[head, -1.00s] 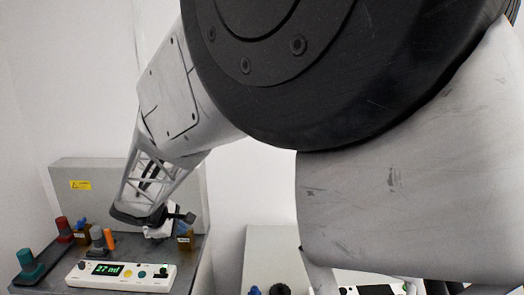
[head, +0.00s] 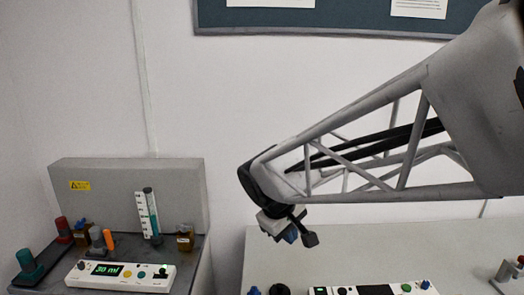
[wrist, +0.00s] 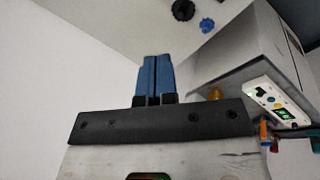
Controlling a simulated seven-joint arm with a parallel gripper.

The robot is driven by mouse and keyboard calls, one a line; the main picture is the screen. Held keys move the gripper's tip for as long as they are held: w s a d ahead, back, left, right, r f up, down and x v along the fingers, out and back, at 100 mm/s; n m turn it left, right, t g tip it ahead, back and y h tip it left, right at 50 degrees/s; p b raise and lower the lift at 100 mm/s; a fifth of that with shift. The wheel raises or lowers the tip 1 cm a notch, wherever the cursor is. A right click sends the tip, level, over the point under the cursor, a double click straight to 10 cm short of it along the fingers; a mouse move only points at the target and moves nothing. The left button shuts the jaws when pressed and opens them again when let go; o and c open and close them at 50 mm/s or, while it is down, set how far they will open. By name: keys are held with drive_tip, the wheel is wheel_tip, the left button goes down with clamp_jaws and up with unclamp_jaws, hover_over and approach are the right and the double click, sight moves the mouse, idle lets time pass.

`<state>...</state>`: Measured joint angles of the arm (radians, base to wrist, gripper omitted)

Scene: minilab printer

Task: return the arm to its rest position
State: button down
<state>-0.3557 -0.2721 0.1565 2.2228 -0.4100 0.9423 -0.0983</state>
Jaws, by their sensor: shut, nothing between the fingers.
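My arm reaches in from the right of the head view, with its lattice forearm pointing left. The gripper touches nothing that I can see.
The left dark bench (head: 190,277) holds a control panel (head: 120,276) reading "30 ml", a gauge tube with teal filling (head: 152,214), brown bottles and coloured-capped items. The right bench (head: 380,250) carries another panel (head: 370,290). Space around my gripper is clear.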

drive_tip(key=s+d+m+y, duration=0.1)
drive_tip(key=s+d+m, duration=0.3)
drive_tip(key=s, duration=0.5)
drive_tip(key=s+d+m+y, duration=0.2)
drive_tip(key=s+d+m, duration=0.2)
drive_tip(key=s+d, duration=0.4)
drive_tip(key=shift+s+d+f, duration=0.25)
drive_tip(key=shift+s+f, duration=0.2)
drive_tip(key=shift+s, duration=0.85)
idle(1.5)
